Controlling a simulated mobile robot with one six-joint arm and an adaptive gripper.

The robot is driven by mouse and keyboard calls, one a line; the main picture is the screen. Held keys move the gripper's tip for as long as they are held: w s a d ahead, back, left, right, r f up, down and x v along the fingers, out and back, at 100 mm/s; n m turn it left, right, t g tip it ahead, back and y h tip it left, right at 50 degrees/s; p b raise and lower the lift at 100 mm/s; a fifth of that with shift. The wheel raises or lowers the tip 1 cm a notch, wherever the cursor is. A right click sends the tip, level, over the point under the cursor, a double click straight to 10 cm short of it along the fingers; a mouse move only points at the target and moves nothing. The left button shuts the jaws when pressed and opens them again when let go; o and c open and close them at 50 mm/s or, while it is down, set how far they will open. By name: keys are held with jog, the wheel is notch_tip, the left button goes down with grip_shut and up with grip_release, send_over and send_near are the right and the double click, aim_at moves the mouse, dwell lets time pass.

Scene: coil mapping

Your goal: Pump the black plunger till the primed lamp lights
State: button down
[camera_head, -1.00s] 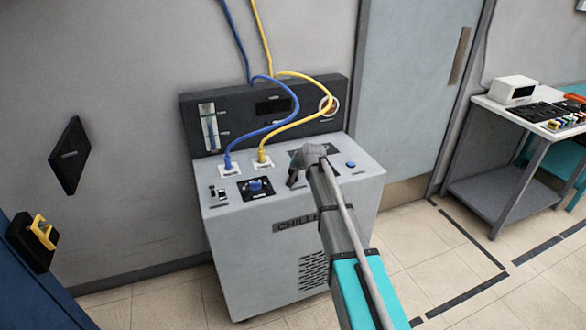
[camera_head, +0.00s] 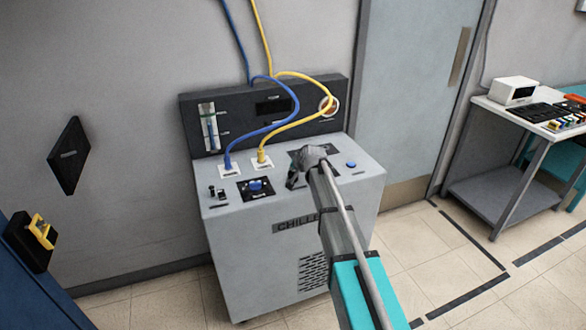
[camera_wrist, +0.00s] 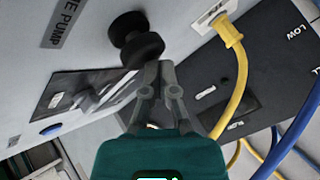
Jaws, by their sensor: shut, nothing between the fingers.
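The black plunger (camera_wrist: 143,48), a round knob on a short stem, stands on the grey chiller top beside a label ending in "PUMP" in the wrist view. My gripper (camera_wrist: 158,70) is shut and empty, its fingertips right at the plunger's knob; whether they touch it I cannot tell. In the head view my gripper (camera_head: 292,181) is over the right half of the chiller (camera_head: 260,255) top, and it and my arm hide the plunger. I cannot make out a lit primed lamp.
A blue hose (camera_head: 270,124) and a yellow hose (camera_head: 310,118) plug into the chiller top, left of my gripper. A blue knob (camera_head: 256,185) sits at front left, a blue button (camera_head: 351,165) at right. A sight gauge (camera_head: 210,130) is on the back panel.

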jog(key=shift+f, duration=0.2)
jog(key=shift+r, duration=0.25)
dwell(0.4)
jog(key=shift+r+p, duration=1.75)
jog(key=shift+p, duration=0.1)
notch_tip(320, 180, up, 5)
jog(key=p, duration=0.5)
jog(key=s+d+f+n+g+h, duration=0.1)
jog(key=s+d, duration=0.3)
jog(key=s, duration=0.9)
jog(key=s+d+f+n+g+h, duration=0.1)
jog(key=s+d+g, duration=0.3)
jog(key=s, duration=0.8)
jog(key=s+d+f+n+g+h, duration=0.1)
jog(key=s+d+f+n+g, duration=0.1)
jog(key=s, duration=1.1)
jog(key=shift+s+d+f+g+h, duration=0.3)
jog(key=shift+d+f+g+h, duration=0.1)
jog(key=shift+d+f+g, duration=0.4)
